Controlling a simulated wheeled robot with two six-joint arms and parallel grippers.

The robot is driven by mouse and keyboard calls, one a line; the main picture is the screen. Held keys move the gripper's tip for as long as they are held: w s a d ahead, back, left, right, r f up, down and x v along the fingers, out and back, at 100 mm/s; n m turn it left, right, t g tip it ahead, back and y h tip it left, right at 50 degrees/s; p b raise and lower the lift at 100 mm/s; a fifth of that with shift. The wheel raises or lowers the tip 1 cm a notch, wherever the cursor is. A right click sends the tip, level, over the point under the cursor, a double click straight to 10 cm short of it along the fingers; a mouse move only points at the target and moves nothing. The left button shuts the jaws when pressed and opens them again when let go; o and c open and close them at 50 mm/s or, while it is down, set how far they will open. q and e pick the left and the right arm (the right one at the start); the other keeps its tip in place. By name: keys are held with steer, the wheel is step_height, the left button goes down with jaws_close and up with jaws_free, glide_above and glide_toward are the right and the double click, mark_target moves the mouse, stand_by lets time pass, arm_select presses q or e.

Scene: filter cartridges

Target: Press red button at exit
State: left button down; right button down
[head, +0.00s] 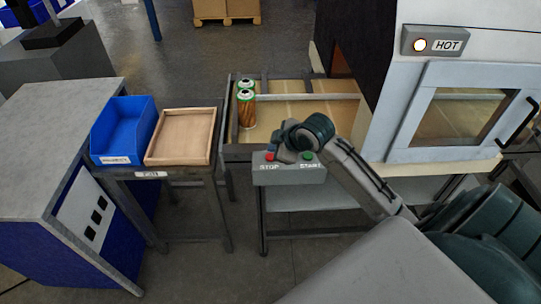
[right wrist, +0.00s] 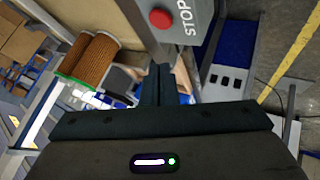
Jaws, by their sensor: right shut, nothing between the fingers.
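The red button (head: 270,156) is on the left of the grey control box (head: 290,175), above the word STOP, at the front of the conveyor's end. A green button (head: 308,155) sits on its right above START. My right gripper (head: 284,155) is over the box, between the two buttons in the picture and close to the red one. Its fingers are shut and empty. In the right wrist view the red button (right wrist: 160,18) shows above the closed fingertips (right wrist: 159,68), with a gap in the picture. I see no clear contact. My left gripper is not in view.
Two orange-brown filter cartridges (head: 246,110) with green rims stand on the conveyor (head: 285,88), left of my right gripper. A wooden tray (head: 180,162) and a blue bin (head: 122,130) are on a stand at left. The oven (head: 450,110) marked HOT is at right.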

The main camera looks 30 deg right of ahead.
steer(key=shift+n+t, duration=0.4)
steer(key=shift+n, duration=0.2)
steer(key=w+r, duration=0.1)
steer(key=w+d+r, duration=0.1)
steer(key=w+r, duration=0.1)
steer(key=r, duration=0.1)
steer(key=shift+w+d, duration=0.1)
steer(key=shift+d, duration=0.3)
steer(key=b, duration=0.7)
glide_above(271, 157)
steer(key=f, duration=0.4)
steer(key=s+f, duration=0.1)
steer(key=f, duration=0.1)
steer(key=shift+d+f, duration=0.2)
steer(key=shift+f, duration=0.05)
step_height(271, 157, down, 2)
steer(key=shift+f+b, duration=0.1)
steer(key=shift+b, duration=0.4)
steer(key=shift+f, duration=0.1)
